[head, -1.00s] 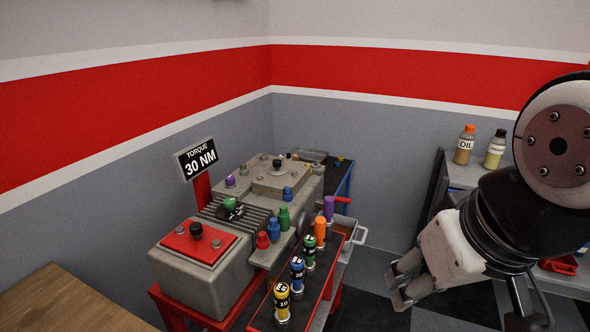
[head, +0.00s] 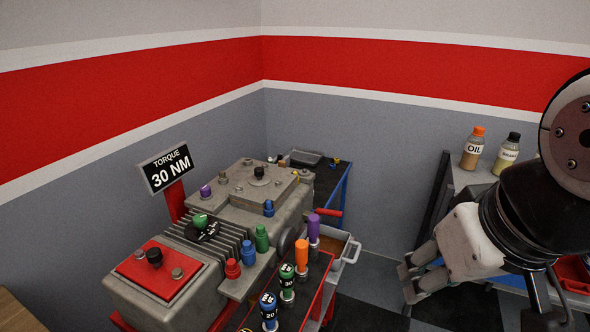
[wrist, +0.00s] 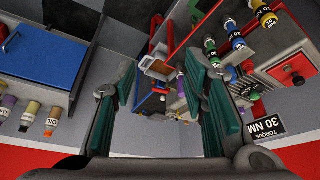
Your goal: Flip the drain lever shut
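A short red lever-like handle (head: 328,212) sticks out to the right at the far end of the grey engine block (head: 262,222), above a grey drain pan (head: 352,254). It looks like the drain lever, but it is small and its pivot is hidden. My gripper (head: 410,282) is at the right of the head view, to the right of and apart from the handle and pan. In the wrist view my gripper (wrist: 162,62) is open, with nothing between its fingers.
Upright coloured tools stand on a red rack (head: 322,290) before the block. A torque sign (head: 167,168) stands behind it. A blue-sided cart (head: 338,188) is beyond. A grey shelf (head: 466,179) with an oil bottle (head: 473,148) is at right. Checkered floor (head: 378,288) lies between.

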